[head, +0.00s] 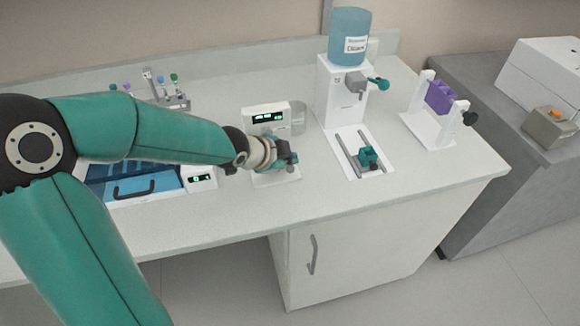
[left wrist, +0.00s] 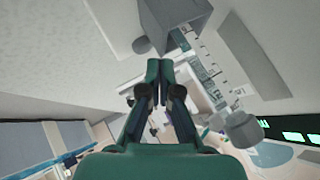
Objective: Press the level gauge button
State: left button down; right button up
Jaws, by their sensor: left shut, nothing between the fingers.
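A white unit with a dark green-lit display (head: 266,117) stands on the bench, with a clear vessel (head: 298,117) at its right side. It may be the level gauge; no label on it is legible and I cannot make out its button. My left gripper (head: 290,161) is just in front of this unit, above its white base plate (head: 275,179), and hides part of it. The gripper is shut and empty. In the left wrist view its fingers (left wrist: 160,66) point away from the camera with the tips together. Whether they touch anything is unclear. My right gripper is out of view.
A dispenser with a blue bottle (head: 349,35) stands right of the unit, with a railed plate (head: 357,153) before it. A tube rack (head: 176,103) is behind my arm. The right front bench is clear.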

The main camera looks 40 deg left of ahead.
aim_at(289, 170)
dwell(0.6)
pick_arm(q)
jog(key=shift+f+b, duration=0.4)
jog(key=shift+f+b, duration=0.45)
dwell(0.6)
jog(key=shift+r, duration=0.1)
jog(key=shift+r+p, duration=0.8)
jog(key=shift+p, duration=0.15)
notch_tip(289, 170, up, 5)
jog(key=p, duration=0.5)
dwell(0.7)
